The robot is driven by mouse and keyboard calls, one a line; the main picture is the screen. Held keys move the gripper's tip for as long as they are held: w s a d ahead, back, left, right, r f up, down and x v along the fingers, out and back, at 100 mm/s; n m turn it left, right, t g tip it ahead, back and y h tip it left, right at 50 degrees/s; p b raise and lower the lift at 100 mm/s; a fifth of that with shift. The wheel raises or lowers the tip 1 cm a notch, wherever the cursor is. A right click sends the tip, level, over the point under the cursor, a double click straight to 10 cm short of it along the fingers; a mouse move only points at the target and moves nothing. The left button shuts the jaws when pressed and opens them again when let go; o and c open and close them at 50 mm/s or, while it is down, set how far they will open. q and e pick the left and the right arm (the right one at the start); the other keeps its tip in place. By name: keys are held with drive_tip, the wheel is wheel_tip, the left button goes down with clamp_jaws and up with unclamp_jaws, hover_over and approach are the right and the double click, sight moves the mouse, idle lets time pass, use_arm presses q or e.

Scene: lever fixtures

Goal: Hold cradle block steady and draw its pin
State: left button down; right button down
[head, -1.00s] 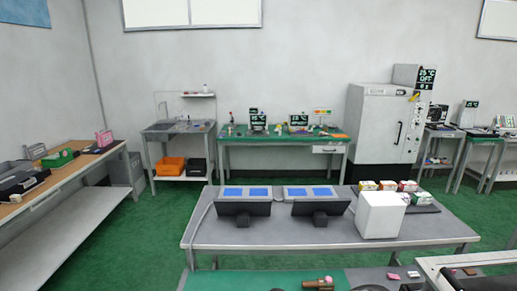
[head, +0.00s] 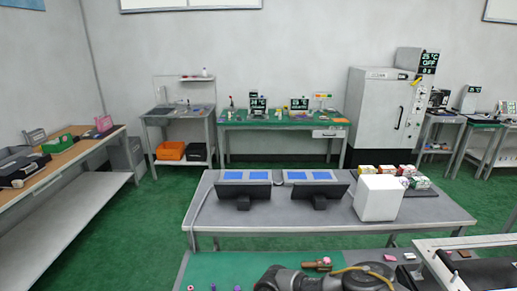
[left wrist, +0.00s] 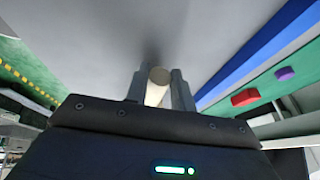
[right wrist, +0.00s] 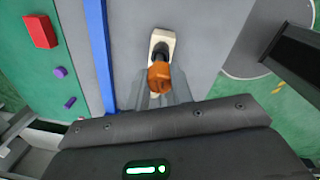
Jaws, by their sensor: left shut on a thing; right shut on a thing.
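In the left wrist view my left gripper (left wrist: 159,89) is shut on a cream rod (left wrist: 155,95) with a round tan end, seen nearly end-on. In the right wrist view my right gripper (right wrist: 157,93) is shut on an orange-brown knob (right wrist: 159,76). A dark collar (right wrist: 160,51) sits just beyond the knob, against a cream block (right wrist: 163,36) over a grey surface. I cannot tell whether the rod and the block are one piece, or how deep the pin sits. Neither gripper's jaws show in the head view.
A red block (right wrist: 40,31) and purple pieces (right wrist: 61,72) lie beside a blue strip (right wrist: 98,45) in the right wrist view. A dark bar (right wrist: 292,58) stands at its right. In the head view a brown fitting (head: 316,265) lies near the green bench mat (head: 200,270).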

drive_tip(key=shift+r, duration=1.8)
drive_tip(key=shift+r, duration=0.15)
drive_tip(key=shift+r, duration=0.85)
use_arm(q)
drive_tip(key=c, duration=1.1)
unclamp_jaws()
drive_tip(key=v, duration=1.2)
drive_tip(key=shift+s, duration=0.1)
